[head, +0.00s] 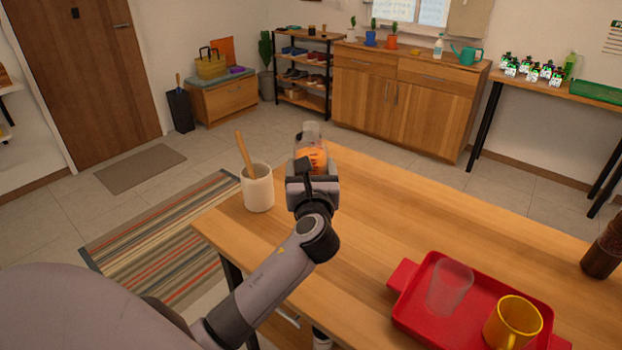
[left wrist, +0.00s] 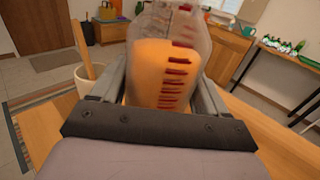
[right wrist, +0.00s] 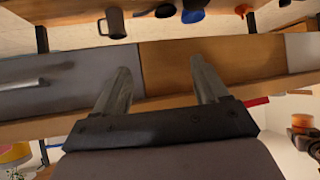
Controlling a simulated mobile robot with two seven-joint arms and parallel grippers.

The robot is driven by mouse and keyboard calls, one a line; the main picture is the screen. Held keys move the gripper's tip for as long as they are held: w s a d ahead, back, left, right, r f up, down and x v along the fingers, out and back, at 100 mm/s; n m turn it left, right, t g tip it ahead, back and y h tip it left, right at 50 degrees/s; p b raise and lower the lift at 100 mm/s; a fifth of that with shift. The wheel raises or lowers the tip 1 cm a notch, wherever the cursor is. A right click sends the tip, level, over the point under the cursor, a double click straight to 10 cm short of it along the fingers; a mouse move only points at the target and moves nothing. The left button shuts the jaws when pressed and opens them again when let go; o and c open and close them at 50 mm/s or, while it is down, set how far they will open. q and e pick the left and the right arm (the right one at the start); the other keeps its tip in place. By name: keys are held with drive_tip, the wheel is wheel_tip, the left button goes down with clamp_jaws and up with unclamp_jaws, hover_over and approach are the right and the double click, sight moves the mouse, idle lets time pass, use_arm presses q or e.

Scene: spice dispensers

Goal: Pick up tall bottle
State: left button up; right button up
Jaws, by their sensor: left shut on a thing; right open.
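The tall bottle (head: 312,158) is clear with orange contents and red markings. It stands over the far left part of the wooden table. My left gripper (head: 312,180) is shut on it, and the gripper hides its lower part in the head view. In the left wrist view the bottle (left wrist: 168,70) sits upright between the two fingers of my left gripper (left wrist: 165,95). I cannot tell if its base touches the table. My right gripper (right wrist: 160,85) is open and empty in the right wrist view, out of the head view.
A white cup (head: 258,190) with a wooden stick stands just left of the bottle. A red tray (head: 405,310) holds a clear glass (head: 450,287) and a yellow mug (head: 512,322). A dark jar (head: 604,252) is at the right edge. The table's middle (head: 430,215) is clear.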

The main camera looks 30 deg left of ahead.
sight(312, 154)
use_arm(q)
drive_tip(key=shift+r+p, duration=0.45)
drive_tip(key=shift+r, duration=2.2)
use_arm(e)
drive_tip(key=shift+r, duration=0.5)
